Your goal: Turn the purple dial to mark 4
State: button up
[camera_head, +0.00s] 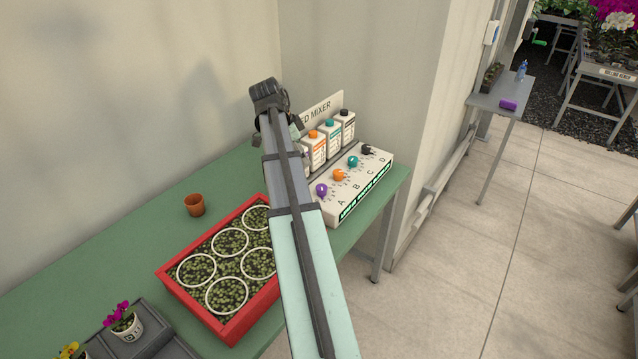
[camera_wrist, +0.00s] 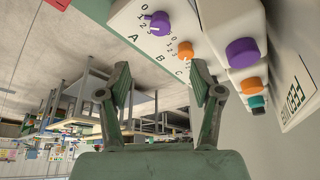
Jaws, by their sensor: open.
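The purple dial (camera_head: 321,190) is the leftmost knob, above letter A, on the white feed mixer panel (camera_head: 349,205). In the wrist view the purple dial (camera_wrist: 158,22) is near the top, with small numerals 0, 1 and 2 beside it. Its exact setting is too small to read, and mark 4 cannot be made out. My gripper (camera_wrist: 161,83) is open and empty, its two fingers spread apart. The dial shows beyond the fingertips, not between them.
Beside it are an orange dial (camera_head: 338,175), a teal dial (camera_head: 352,161) and a black dial (camera_head: 368,150). Capped bottles (camera_head: 330,138) stand behind. A red crate (camera_head: 211,326) and a terracotta pot (camera_head: 194,205) sit on the green table (camera_head: 120,240). A wall rises behind.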

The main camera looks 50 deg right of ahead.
aim_at(320, 187)
jog(key=p+x, duration=0.3)
jog(key=x, duration=1.1)
jog(key=shift+f, duration=0.2)
jog(key=c, duration=1.1)
